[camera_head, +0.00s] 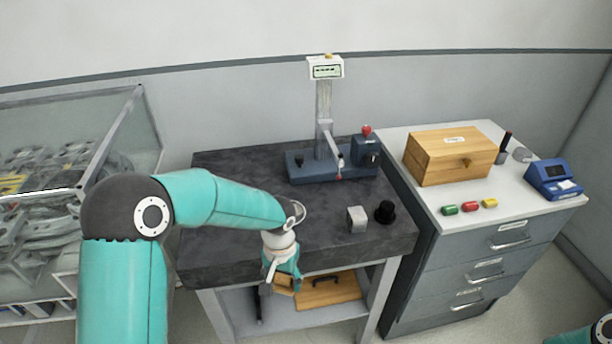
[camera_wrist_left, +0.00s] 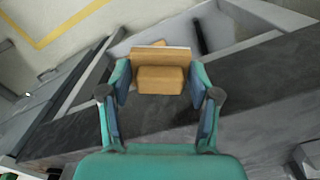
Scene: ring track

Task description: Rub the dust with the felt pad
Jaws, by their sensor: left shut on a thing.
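My left gripper (camera_head: 282,284) is shut on a tan block, which I take to be the felt pad (camera_wrist_left: 160,80). The pad sits between both fingertips in the left wrist view, with a paler strip along its far edge. In the head view the gripper points down at the front edge of the dark stone slab (camera_head: 232,232). I cannot tell whether the pad touches the slab. A dark smudge shows on the slab near the gripper in the wrist view, but I cannot tell dust from shadow. My right gripper is out of view.
A blue measuring stand (camera_head: 308,164) stands at the slab's back. A grey metal block (camera_head: 357,219) and a black knob-like piece (camera_head: 385,211) sit at its right. A wooden box (camera_head: 450,155) is on the drawer cabinet. A wooden board (camera_head: 328,290) lies on the shelf below.

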